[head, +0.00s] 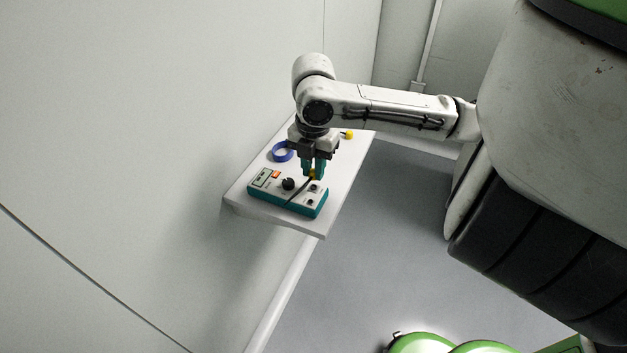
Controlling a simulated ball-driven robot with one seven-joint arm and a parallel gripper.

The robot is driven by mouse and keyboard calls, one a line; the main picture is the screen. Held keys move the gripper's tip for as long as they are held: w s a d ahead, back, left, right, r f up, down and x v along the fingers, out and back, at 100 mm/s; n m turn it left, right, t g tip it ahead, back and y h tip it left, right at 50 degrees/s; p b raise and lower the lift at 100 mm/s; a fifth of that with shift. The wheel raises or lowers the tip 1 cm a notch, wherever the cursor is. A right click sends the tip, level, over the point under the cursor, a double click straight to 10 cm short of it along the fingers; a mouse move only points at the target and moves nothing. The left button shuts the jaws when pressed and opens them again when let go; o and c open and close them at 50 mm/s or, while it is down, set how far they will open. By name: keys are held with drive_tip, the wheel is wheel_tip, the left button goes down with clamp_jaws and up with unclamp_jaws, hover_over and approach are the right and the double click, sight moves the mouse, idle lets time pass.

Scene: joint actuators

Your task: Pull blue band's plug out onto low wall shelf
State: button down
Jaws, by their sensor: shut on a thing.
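A teal box with a light top panel (303,199) sits on the low wall shelf (342,168), near the shelf's front end. My gripper (313,172) points down over the box's far right part, with teal fingers. It is shut on a small yellow plug (312,175), mostly hidden between the fingers. A dark cable (300,189) runs from there across the box top toward its front edge. I cannot see a blue band on the plug, and I cannot tell whether it is still in a socket.
A blue ring (282,152) lies on the shelf behind the box, by the wall. A small yellow item (349,134) lies at the shelf's far end. The box has a dark knob (288,184) and an orange switch (276,174). Bare shelf shows to the right of the gripper.

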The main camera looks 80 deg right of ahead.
drive_tip(key=shift+r+p, duration=0.85)
drive_tip(key=shift+r, duration=0.4)
drive_tip(key=shift+w, duration=0.1)
